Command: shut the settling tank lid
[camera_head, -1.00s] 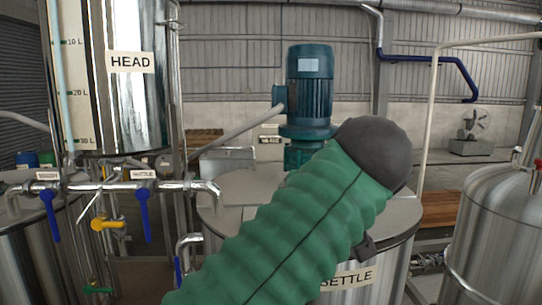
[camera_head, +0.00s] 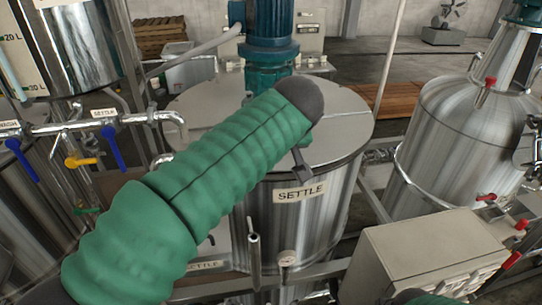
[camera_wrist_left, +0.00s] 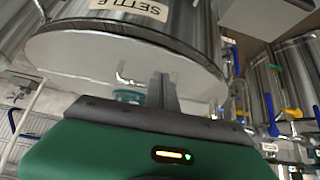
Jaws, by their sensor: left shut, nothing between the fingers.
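The settling tank (camera_head: 298,225) is a steel drum labelled SETTLE in the middle of the head view; it also shows at the top of the left wrist view (camera_wrist_left: 185,20). Its pale grey lid (camera_head: 345,118) looks flat across the top, with a seam. The lid fills the middle of the left wrist view (camera_wrist_left: 80,55), with a small bright bent handle (camera_wrist_left: 125,77) on it. My left gripper (camera_head: 303,172) is at the lid's front edge, above the label. Its fingers (camera_wrist_left: 162,80) are shut and empty; whether they touch the lid I cannot tell. My green arm hides the lid's left front.
A teal motor (camera_head: 268,45) stands at the back of the lid. Pipes with blue-handled valves (camera_head: 107,148) are at left. A control box (camera_head: 425,255) is at lower right, before another steel tank (camera_head: 450,150). A rail runs below the settling tank.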

